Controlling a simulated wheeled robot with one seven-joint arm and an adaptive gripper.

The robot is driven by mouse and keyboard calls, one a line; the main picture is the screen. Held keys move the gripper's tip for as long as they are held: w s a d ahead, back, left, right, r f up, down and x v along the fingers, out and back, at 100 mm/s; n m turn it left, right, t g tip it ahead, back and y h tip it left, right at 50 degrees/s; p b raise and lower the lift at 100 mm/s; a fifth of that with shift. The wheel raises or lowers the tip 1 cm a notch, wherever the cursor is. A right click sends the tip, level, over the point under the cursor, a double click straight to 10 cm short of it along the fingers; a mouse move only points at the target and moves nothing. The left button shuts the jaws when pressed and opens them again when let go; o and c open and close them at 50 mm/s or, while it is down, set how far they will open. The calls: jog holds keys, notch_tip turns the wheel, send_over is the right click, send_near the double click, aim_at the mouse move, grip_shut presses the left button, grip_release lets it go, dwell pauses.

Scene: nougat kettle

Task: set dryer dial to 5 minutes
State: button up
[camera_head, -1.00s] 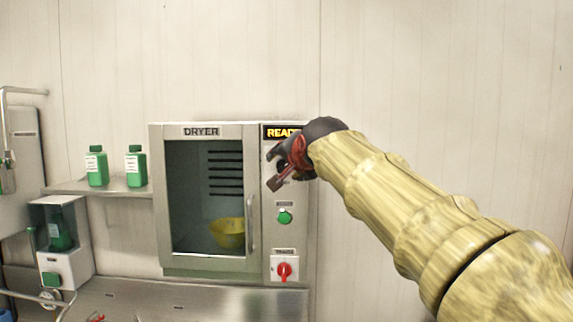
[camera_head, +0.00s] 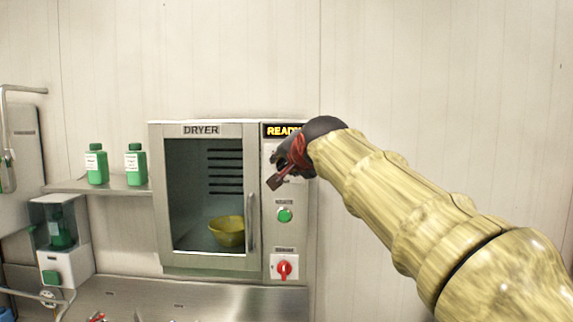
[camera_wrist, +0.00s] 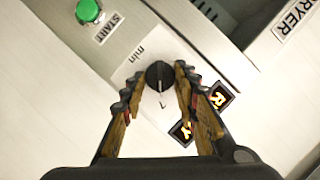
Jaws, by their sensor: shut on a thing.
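The dryer (camera_head: 210,262) is a steel cabinet on the wall with a lit READY display (camera_head: 281,131) at its top right. Its dial (camera_wrist: 159,75) is a small black round knob on a white plate marked "min" in the wrist view. My gripper (camera_wrist: 162,77) has its toothed fingers on either side of the dial and is shut on it. A white pointer mark shows on the dial, toward the "1" on the plate; other numbers are hidden by the fingers or unreadable. In the head view, my gripper (camera_head: 278,172) covers the dial.
Below the dial are a green start button (camera_head: 285,215) and a red switch (camera_head: 285,268). The dryer door with its handle (camera_head: 251,223) is left of the panel; a yellow bowl (camera_head: 228,231) is inside. Green bottles (camera_head: 97,165) stand on a shelf at left.

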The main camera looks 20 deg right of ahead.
jog(key=shift+r+n, duration=0.1)
jog(key=shift+n, duration=0.2)
jog(key=shift+c, duration=0.4)
jog(key=shift+w+a+r+n+g+h+p, duration=0.1)
jog(key=shift+a+n+g+h+p, duration=0.1)
jog(key=shift+n+g+h+p, duration=0.6)
jog(key=shift+a+n+h, duration=0.15)
jog(key=shift+n+h, duration=0.75)
jog(key=shift+n, duration=1)
jog(key=o, duration=1.2)
jog(key=v, duration=1.2)
